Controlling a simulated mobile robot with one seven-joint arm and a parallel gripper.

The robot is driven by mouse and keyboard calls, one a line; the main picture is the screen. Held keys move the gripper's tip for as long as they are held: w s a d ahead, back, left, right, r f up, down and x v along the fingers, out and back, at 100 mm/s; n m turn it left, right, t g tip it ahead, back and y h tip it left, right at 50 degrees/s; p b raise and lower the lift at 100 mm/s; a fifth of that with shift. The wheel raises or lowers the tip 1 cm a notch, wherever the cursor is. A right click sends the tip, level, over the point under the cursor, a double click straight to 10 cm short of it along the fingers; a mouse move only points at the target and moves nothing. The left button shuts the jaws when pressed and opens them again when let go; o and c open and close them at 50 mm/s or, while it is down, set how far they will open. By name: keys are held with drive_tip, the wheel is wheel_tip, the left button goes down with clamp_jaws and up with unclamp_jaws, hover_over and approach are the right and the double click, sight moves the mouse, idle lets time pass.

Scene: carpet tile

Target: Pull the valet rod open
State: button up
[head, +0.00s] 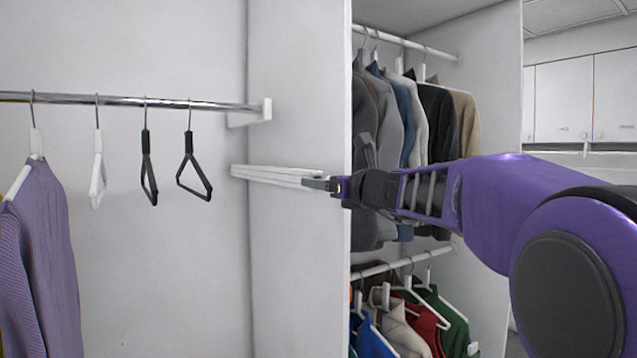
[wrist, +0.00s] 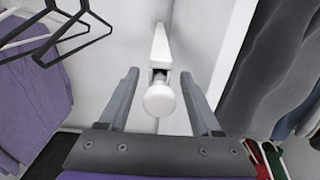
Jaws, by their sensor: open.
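The valet rod (head: 272,176) is a slim white rail on the side of the white partition, seen in the head view. In the wrist view its white housing (wrist: 161,45) runs away from me, with a round white knob (wrist: 159,100) at the near end. A small dark gap shows between knob and housing. My gripper (head: 320,184) is at the near end of the rod. In the wrist view my gripper (wrist: 160,77) is open, with one grey finger on each side of the knob. The fingers look apart from the knob.
A chrome rail (head: 130,101) at left holds empty hangers and a purple sweater (head: 42,262). The partition's front edge (head: 350,90) stands close to my gripper. To its right hang jackets (head: 437,120) above and colourful clothes (head: 425,318) below.

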clamp_jaws()
idle(0.4)
idle(1.1)
